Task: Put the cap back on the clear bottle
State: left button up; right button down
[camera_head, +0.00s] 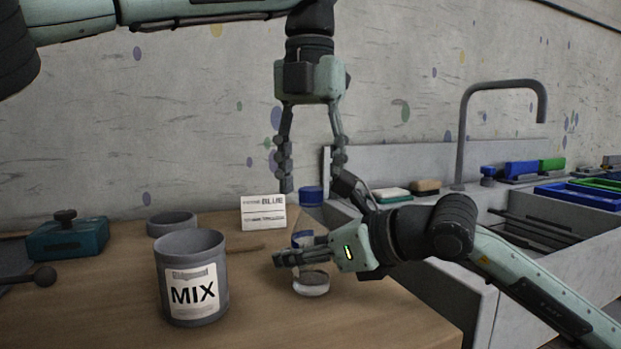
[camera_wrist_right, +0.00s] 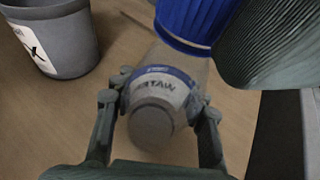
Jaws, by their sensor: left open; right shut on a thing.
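The clear bottle (camera_head: 311,284) stands upright on the wooden table. Its blue-and-white label (camera_wrist_right: 160,88) shows in the right wrist view. My right gripper (camera_head: 290,257) is shut on the bottle around its label. The blue cap (camera_head: 311,196) is at the bottle's top; it also shows large in the right wrist view (camera_wrist_right: 190,22). I cannot tell whether it is fully seated. My left gripper (camera_head: 314,180) points down from above, its open fingers on either side of the cap with gaps visible. A dark ridged part fills the upper right of the right wrist view.
The grey MIX can (camera_head: 191,280) stands left of the bottle. Behind it are a grey bowl (camera_head: 172,224) and a white BLUE card (camera_head: 263,213). A teal box (camera_head: 67,237) is at the far left. The sink and tap (camera_head: 462,140) are to the right.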

pick_arm(q)
notch_tip(320, 180, up, 7)
jog(key=shift+r, duration=0.1)
dwell(0.3)
pick_arm(e)
jog(key=c, duration=0.8)
grip_release()
jog(key=shift+o, duration=0.2)
jog(key=v, duration=1.2)
jog(key=shift+r, duration=0.1)
